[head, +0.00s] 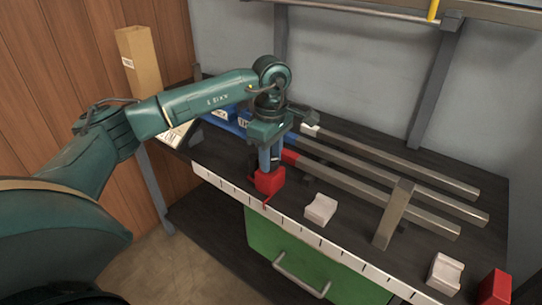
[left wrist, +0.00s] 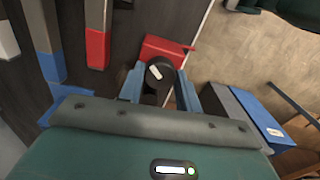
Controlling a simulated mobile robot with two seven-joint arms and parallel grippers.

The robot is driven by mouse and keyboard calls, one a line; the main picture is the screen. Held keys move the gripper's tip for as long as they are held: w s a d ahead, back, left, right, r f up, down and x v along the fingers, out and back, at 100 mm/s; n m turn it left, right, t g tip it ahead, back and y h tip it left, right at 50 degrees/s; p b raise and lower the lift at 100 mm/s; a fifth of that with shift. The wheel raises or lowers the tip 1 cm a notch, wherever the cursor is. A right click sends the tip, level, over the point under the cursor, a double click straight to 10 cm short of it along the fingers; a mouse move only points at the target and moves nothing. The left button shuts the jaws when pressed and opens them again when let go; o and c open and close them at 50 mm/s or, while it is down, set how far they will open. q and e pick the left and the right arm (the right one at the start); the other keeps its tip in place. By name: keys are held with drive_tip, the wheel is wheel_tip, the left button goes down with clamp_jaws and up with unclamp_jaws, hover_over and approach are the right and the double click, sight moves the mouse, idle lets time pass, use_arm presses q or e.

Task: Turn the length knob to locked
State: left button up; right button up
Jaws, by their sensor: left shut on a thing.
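The black knob (left wrist: 158,78), with a white mark on its face, sits against a red block (left wrist: 169,48) in the left wrist view. The mark slants in that view; I cannot tell which setting it means. My left gripper (left wrist: 160,92) is shut on the knob, one blue-grey finger on each side. In the head view the left gripper (head: 269,163) points down at the red block (head: 270,182) by the bench's front edge, and the knob is mostly hidden by the fingers. My right gripper is not in view.
Metal bars (head: 398,163) lie across the dark bench, with a slanted metal piece (head: 393,214) over the front one. Pale notched blocks (head: 320,208) and another red block (head: 495,287) stand to the right. A green drawer (head: 300,262) is below the white ruled edge. A cardboard box (head: 138,58) stands behind.

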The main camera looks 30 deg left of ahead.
use_arm(q)
drive_tip(key=m, duration=0.3)
drive_tip(key=shift+m, duration=0.4)
drive_tip(key=m, duration=0.4)
drive_tip(key=shift+b, duration=0.4)
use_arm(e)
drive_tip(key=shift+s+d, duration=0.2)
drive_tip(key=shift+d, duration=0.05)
use_arm(q)
drive_tip(key=shift+m, duration=0.3)
drive_tip(key=o, duration=1)
drive_tip(key=shift+r, duration=0.15)
wheel_tip(320, 180, up, 13)
drive_tip(key=shift+p, duration=0.35)
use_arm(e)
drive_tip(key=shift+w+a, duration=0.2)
